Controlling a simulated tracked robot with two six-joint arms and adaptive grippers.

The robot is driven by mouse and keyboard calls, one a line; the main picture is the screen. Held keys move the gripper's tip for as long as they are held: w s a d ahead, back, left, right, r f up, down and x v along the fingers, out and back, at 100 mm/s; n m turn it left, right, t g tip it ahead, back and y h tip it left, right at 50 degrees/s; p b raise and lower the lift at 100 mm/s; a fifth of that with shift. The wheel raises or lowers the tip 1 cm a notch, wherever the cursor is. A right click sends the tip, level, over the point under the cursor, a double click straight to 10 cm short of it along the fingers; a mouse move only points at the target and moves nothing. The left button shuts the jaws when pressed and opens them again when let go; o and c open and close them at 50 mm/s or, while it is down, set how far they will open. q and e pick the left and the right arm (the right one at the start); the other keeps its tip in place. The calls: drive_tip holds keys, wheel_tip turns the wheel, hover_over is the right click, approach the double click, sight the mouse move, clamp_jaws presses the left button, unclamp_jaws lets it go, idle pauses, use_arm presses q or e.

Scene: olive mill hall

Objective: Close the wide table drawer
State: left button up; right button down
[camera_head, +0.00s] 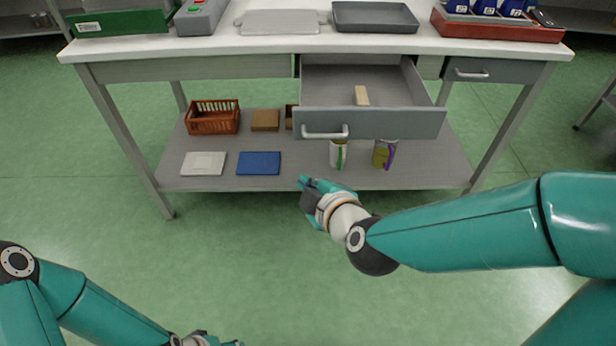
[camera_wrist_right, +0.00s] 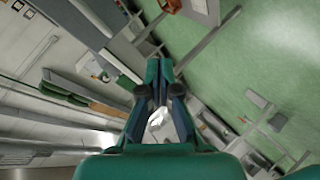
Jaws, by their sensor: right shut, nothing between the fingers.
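The wide table drawer (camera_head: 400,122) is grey and hangs pulled out under the middle of the table (camera_head: 200,45). A pale wooden block (camera_head: 361,95) lies in it. Its light bar handle (camera_head: 325,133) is at the left part of its front. My right gripper (camera_head: 304,183) is shut and empty, in front of and below the drawer front in the head view, apart from it. Its shut fingers also show in the right wrist view (camera_wrist_right: 160,70). My left arm is at the lower left; its gripper (camera_head: 236,343) is mostly cut off by the bottom edge.
A narrow drawer (camera_head: 490,71) at the right is shut. The lower shelf (camera_head: 215,143) bears an orange basket (camera_head: 213,118), a brown box (camera_head: 265,120), a blue book (camera_head: 259,163), a white pad (camera_head: 204,164) and cans (camera_head: 384,152). The green floor in front is clear.

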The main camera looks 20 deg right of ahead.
drive_tip(key=shift+s+d+r+n+t+b, duration=0.55)
drive_tip(key=shift+r+n+t+b, duration=0.4)
drive_tip(key=shift+r+n+t, duration=0.9)
use_arm(q)
wheel_tip(320, 180, down, 9)
drive_tip(key=b, duration=0.4)
use_arm(e)
drive_tip(key=w+d+f, duration=0.2)
drive_tip(key=w, duration=0.8)
drive_tip(key=shift+w+f, duration=0.25)
drive_tip(key=shift+f, duration=0.15)
drive_tip(key=shift+g, duration=0.25)
